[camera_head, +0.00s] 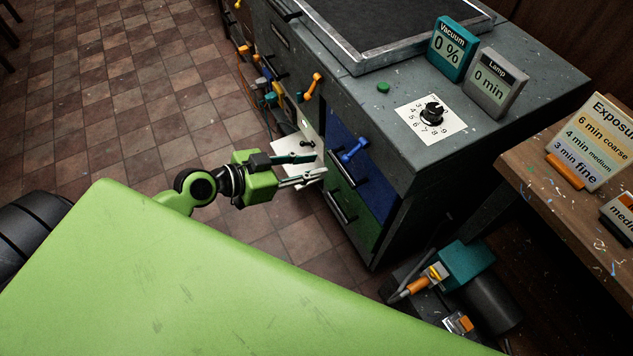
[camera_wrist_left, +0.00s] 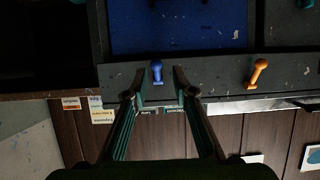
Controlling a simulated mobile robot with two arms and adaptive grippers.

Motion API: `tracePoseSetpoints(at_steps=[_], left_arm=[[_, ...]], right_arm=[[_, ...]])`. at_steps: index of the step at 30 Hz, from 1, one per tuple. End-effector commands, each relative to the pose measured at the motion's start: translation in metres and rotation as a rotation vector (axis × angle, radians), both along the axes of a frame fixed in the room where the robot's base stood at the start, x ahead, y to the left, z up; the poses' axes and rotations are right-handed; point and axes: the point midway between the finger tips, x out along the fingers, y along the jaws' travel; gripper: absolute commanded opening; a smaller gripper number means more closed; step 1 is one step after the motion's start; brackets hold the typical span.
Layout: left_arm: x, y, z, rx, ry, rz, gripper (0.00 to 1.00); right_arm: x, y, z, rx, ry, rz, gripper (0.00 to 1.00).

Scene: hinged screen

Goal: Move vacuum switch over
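My left gripper (camera_head: 318,169) is open and empty, held out toward the front of the grey cabinet. A blue lever (camera_head: 353,150) sticks out from the cabinet front just beyond its fingertips. In the left wrist view the blue lever (camera_wrist_left: 157,72) appears between the two spread fingertips (camera_wrist_left: 161,84), with no clear contact. An orange lever (camera_head: 312,86) sits farther left along the same front; it also shows in the wrist view (camera_wrist_left: 257,72). No readable label marks either lever as the vacuum switch. The teal Vacuum display (camera_head: 453,49) reads 0 %. My right gripper is not in view.
A grey Lamp display (camera_head: 494,83) reads 0 min. A black dial (camera_head: 433,114) and green button (camera_head: 383,87) are on the cabinet top. A pump-like unit (camera_head: 467,267) stands on the floor at lower right. A wooden table (camera_head: 542,190) is at right.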

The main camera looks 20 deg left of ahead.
Motion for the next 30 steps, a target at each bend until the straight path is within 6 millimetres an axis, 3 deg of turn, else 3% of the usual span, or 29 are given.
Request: tracePoseSetpoints(at_steps=[3, 7, 13, 23, 25, 30], left_arm=[[-0.001, -0.007, 0.012, -0.006, -0.019, -0.025, 0.25], [0.004, -0.012, 0.012, -0.009, -0.022, -0.026, 0.25], [0.023, -0.026, 0.002, -0.011, -0.022, -0.023, 0.25], [0.06, -0.056, -0.017, -0.013, -0.02, -0.024, 0.25], [0.057, -0.053, -0.017, -0.008, -0.019, -0.025, 0.07], [0.056, -0.053, -0.018, -0.007, -0.019, -0.025, 0.04]], right_arm=[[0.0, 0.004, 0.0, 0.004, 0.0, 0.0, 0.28], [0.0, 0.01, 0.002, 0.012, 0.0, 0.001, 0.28], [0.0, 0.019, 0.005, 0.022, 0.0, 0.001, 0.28], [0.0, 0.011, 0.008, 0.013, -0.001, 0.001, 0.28], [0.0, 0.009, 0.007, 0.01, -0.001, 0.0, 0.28], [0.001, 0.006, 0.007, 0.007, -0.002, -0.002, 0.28]])
